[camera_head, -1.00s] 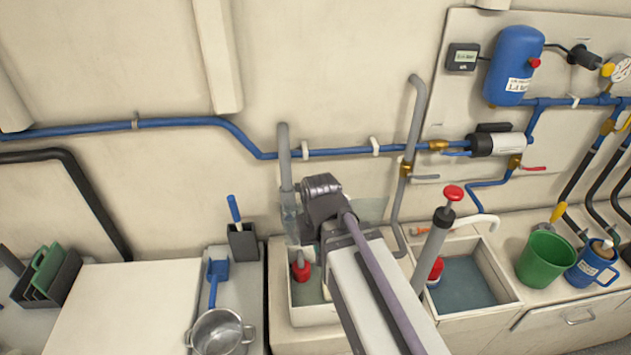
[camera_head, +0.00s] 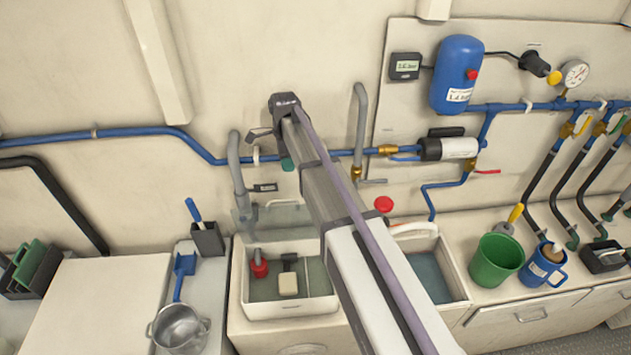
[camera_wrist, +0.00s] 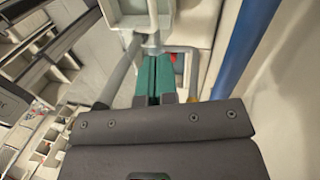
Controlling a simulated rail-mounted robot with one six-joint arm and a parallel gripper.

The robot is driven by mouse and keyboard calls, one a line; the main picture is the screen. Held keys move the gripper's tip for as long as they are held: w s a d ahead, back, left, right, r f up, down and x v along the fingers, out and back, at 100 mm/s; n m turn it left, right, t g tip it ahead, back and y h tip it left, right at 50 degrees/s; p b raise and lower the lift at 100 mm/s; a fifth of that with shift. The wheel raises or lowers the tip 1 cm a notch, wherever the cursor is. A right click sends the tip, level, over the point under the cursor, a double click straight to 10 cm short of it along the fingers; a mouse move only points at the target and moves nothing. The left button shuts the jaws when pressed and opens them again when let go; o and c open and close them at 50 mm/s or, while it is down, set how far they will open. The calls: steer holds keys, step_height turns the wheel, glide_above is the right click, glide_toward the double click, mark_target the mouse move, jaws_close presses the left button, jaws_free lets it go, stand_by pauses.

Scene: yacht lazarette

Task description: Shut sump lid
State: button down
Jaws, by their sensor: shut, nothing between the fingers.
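The open sump is a white square basin (camera_head: 290,307) left of centre in the head view. Inside it are a red pump (camera_head: 259,264) and a small cream-and-dark float piece (camera_head: 288,282). A clear, see-through lid (camera_head: 285,217) stands raised at the basin's back edge against the wall; its outline is faint. My gripper (camera_head: 288,164) is high near the wall, above and behind the lid, apart from it in the picture. In the wrist view my gripper (camera_wrist: 153,68) shows two green fingers pressed together with nothing between them. Grey pipe and a pale basin edge show beyond the fingers.
A grey hose (camera_head: 237,175) runs down behind the sump at left. A blue pipe (camera_head: 340,153) crosses the wall near my gripper. A second basin (camera_head: 455,290) stands right, partly behind my arm. A metal pot (camera_head: 180,330), green bucket (camera_head: 495,262) and blue mug (camera_head: 541,268) stand around.

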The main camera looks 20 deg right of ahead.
step_height(320, 180, down, 10)
steer(key=s+m+b, duration=0.1)
steer(key=b, duration=0.8)
steer(key=shift+s+a+r+b, duration=0.15)
steer(key=shift+a+r+b, duration=0.1)
steer(key=shift+b, duration=0.15)
steer(key=shift+s, duration=0.1)
